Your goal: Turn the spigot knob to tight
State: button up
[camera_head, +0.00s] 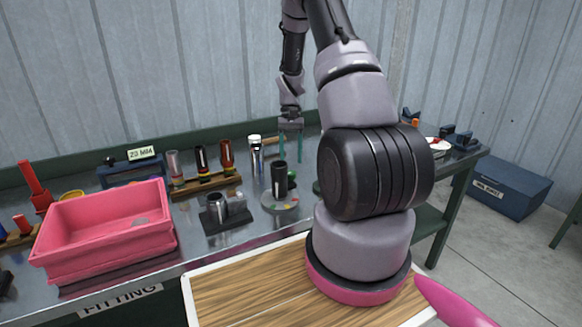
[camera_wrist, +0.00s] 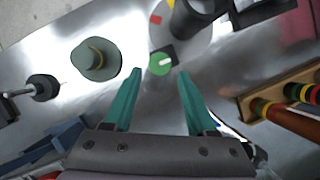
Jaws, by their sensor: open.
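A green round knob (camera_wrist: 160,64) with a white pointer mark sits on a dark block at the edge of a grey round plate (camera_wrist: 190,45). In the head view, the knob (camera_head: 291,178) shows partly behind a dark upright cylinder (camera_head: 279,178) standing on the plate (camera_head: 278,205). The cylinder also shows at the top of the wrist view (camera_wrist: 190,18). My gripper (camera_head: 291,156) is open and empty, pointing down above the knob. In the wrist view, the teal fingertips (camera_wrist: 160,74) lie on either side of the knob, apart from it. A small red mark is on the plate.
A grey-green domed piece (camera_wrist: 96,60) stands left of my fingers in the wrist view. A wooden rack (camera_head: 205,184) with coloured cylinders and a metal bottle (camera_head: 256,155) stand near the plate. A pink bin (camera_head: 105,230) is at the left.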

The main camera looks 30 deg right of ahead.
jog(key=v, duration=0.6)
jog(key=shift+w+r, duration=0.1)
jog(key=shift+r, duration=0.05)
jog(key=s+a+r+t, duration=0.2)
jog(key=s+a+r, duration=0.1)
jog(key=r, duration=0.4)
jog(key=s+a+r+t, duration=0.1)
jog(key=s+a+r, duration=0.15)
jog(key=r, duration=0.45)
jog(key=s+a+r+t, duration=0.2)
jog(key=a+r, duration=0.1)
jog(key=r, duration=0.4)
jog(key=s+a+r+t, duration=0.3)
jog(key=s+r, duration=0.1)
jog(key=s, duration=0.4)
jog(key=s+a+r+n+t, duration=0.1)
jog(key=s+a+r+t, duration=0.2)
jog(key=s, duration=0.5)
jog(key=shift+s+a+r, duration=0.3)
jog(key=shift+a+r, duration=0.15)
jog(key=shift+r, duration=0.05)
